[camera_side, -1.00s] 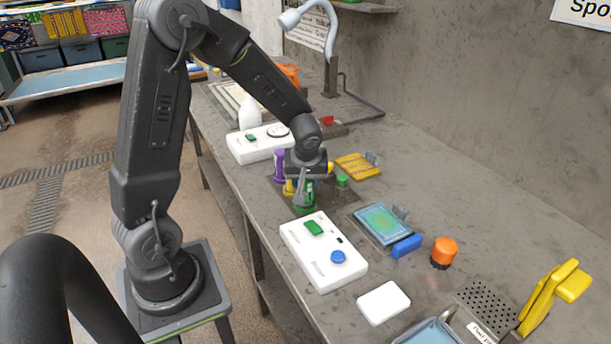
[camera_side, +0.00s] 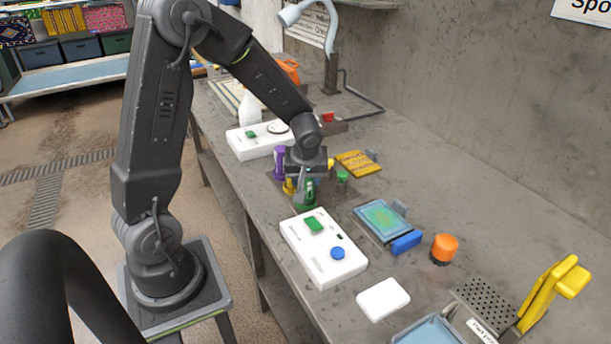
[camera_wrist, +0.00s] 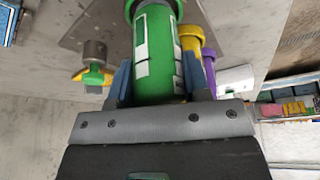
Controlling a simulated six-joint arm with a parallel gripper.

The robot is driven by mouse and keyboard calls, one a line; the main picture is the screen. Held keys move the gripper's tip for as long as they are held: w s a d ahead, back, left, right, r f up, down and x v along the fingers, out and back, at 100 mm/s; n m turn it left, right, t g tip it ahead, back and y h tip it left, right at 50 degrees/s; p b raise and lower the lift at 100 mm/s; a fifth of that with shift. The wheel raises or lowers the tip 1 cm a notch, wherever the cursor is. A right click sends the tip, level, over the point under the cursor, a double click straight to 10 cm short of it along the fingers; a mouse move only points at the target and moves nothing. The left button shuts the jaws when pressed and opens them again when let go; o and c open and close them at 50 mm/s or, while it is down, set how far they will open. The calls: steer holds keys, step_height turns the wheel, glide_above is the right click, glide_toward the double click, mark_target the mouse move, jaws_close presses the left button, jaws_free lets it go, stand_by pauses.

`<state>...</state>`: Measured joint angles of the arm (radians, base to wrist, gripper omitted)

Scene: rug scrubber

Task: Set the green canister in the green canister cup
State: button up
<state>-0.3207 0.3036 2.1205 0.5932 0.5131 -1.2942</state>
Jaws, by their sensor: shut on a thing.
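The green canister (camera_wrist: 155,60) has white label patches and stands between the two blue-grey fingers of my gripper (camera_wrist: 156,78), which is shut on it. In the side view the canister (camera_side: 309,192) hangs below my gripper (camera_side: 308,182), over the dark plate. A wider green ring shows at the canister's far end in the wrist view; I cannot tell whether it is the canister's own rim or the green canister cup. The purple canister (camera_side: 279,160) and the yellow canister (camera_wrist: 190,38) stand close beside it. A small green-topped item (camera_side: 342,178) stands to the right.
A white box with green and blue buttons (camera_side: 300,262) lies in front of the plate. Another white box (camera_side: 243,148) is behind. A blue-green pad (camera_side: 383,218), a yellow pad (camera_side: 360,163) and an orange knob (camera_side: 444,247) lie to the right. Bare bench lies between them.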

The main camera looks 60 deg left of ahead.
steer(key=shift+f, duration=0.35)
steer(key=o, duration=0.9)
steer(key=shift+o, duration=0.2)
steer(key=shift+r, duration=0.1)
steer(key=v, duration=1.3)
steer(key=shift+r, duration=0.35)
